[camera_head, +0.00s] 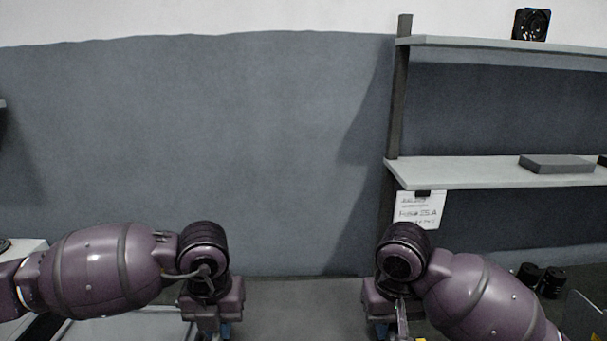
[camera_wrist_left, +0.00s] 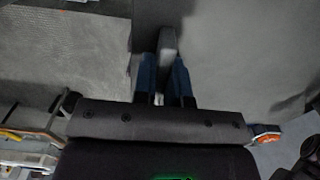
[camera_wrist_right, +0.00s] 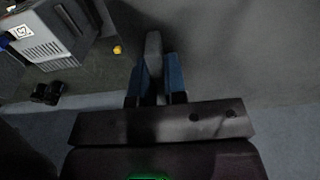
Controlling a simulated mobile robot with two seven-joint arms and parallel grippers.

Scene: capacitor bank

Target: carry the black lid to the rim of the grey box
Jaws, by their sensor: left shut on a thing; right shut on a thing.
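My left gripper (camera_head: 212,336) and my right gripper (camera_head: 384,336) hang low in the head view, side by side with a gap between them. In the left wrist view, the blue fingers (camera_wrist_left: 165,82) are shut on a narrow dark grey piece of the lid (camera_wrist_left: 168,42). In the right wrist view, the blue fingers (camera_wrist_right: 154,82) are shut on a similar upright piece of the lid (camera_wrist_right: 153,52). The lid's full outline cannot be told from the surfaces around it. I cannot pick out the grey box or its rim for sure.
A shelf unit (camera_head: 470,174) stands at the right, with a grey slab (camera_head: 556,164) and a black fan (camera_head: 531,24) on it. Black cylinders (camera_head: 551,282) stand below it. A vented grey device (camera_wrist_right: 50,35) and a small yellow thing (camera_wrist_right: 117,49) lie beyond the right fingers.

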